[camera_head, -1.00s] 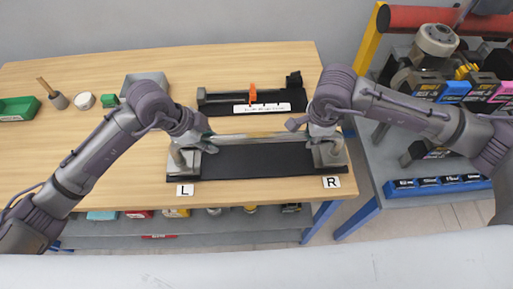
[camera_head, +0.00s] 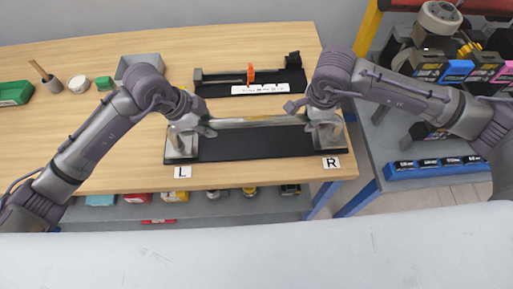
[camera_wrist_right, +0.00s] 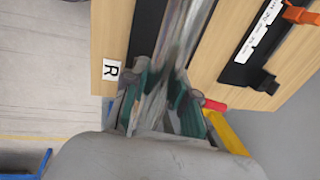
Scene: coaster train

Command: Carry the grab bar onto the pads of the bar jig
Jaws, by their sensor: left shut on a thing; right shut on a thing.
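The grab bar (camera_head: 255,122) is a long shiny metal bar, held roughly level between my two grippers. My left gripper (camera_head: 203,125) is shut on its left end and my right gripper (camera_head: 314,116) on its right end. In the right wrist view the bar (camera_wrist_right: 176,62) runs between the teal fingers (camera_wrist_right: 162,105). The bar jig (camera_head: 255,145) is a black base with grey end blocks, at the table's front edge between the L and R labels. The bar appears along the jig's far side; its gap to the pads cannot be told. The grippers partly hide the end blocks.
Behind the jig stands another black fixture (camera_head: 215,88) with an orange part (camera_head: 251,74). A grey bin (camera_head: 140,66) and a green bin (camera_head: 14,94) are on the table (camera_head: 70,140). A cart with a blue tray (camera_head: 430,168) stands at the right. The left tabletop is mostly clear.

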